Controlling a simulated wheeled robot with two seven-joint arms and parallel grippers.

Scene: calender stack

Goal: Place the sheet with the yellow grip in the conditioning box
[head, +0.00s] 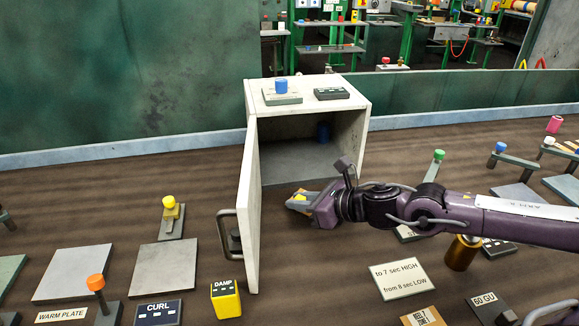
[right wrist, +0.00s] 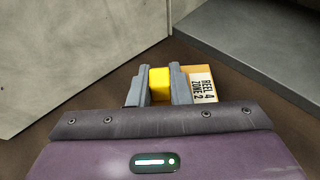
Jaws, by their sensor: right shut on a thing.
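My right gripper (head: 302,201) is shut on a yellow grip (right wrist: 159,84), which shows between its two fingers in the right wrist view. A small tan piece with a white label reading "REEL 4 ZONE 2" (right wrist: 201,84) shows beside and behind the right finger; it seems to belong to the held sheet, most of which is hidden. The pale box (head: 308,112) stands at the back centre with its door (head: 252,210) swung open toward me. The gripper is in front of the opening, right of the door. My left gripper is not in view.
A block with a blue knob (head: 281,87) and a dark block (head: 332,93) sit on top. Another yellow-knobbed piece (head: 171,208) stands left of the door. The yellow DAMP block (head: 226,299) is near the door's front edge.

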